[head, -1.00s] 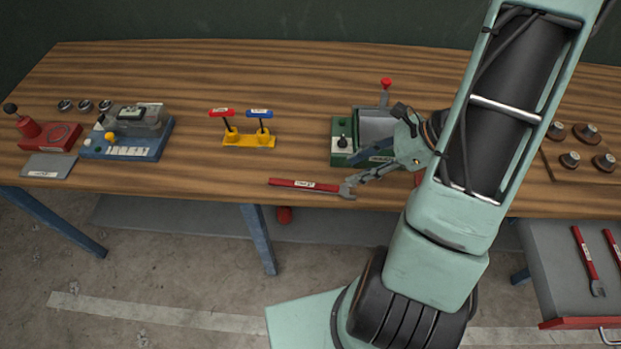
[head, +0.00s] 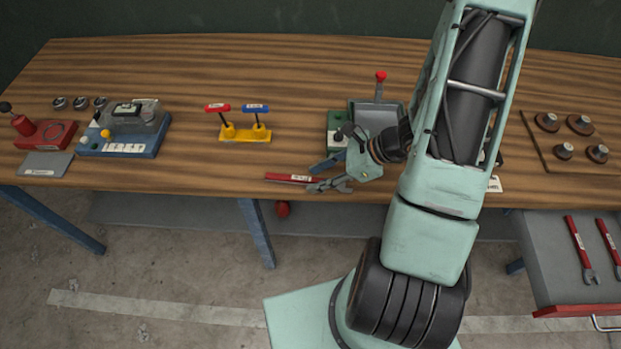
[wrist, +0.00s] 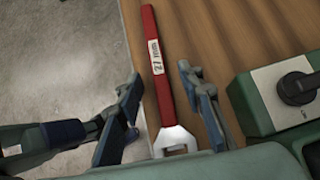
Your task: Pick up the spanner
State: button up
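The spanner (head: 289,178) lies on the bench's front edge. It has a red handle with a white label and a grey open-ended jaw. In the wrist view the spanner (wrist: 160,62) points away from me, its label seems to read "27 mm", and its jaw is nearest. My gripper (head: 318,174) is at the jaw end of the spanner in the head view. In the wrist view my gripper (wrist: 162,104) is open, one finger on each side of the spanner, with gaps between. The fingers partly cover the spanner in the head view.
A green device (head: 336,130) stands close to the right of my gripper. A yellow stand (head: 245,134) with red and blue T-handles is left of it. An open drawer (head: 545,262) at the right holds two more red-handled spanners. Bare bench lies left of the spanner.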

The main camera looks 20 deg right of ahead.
grip_shut()
dwell(0.6)
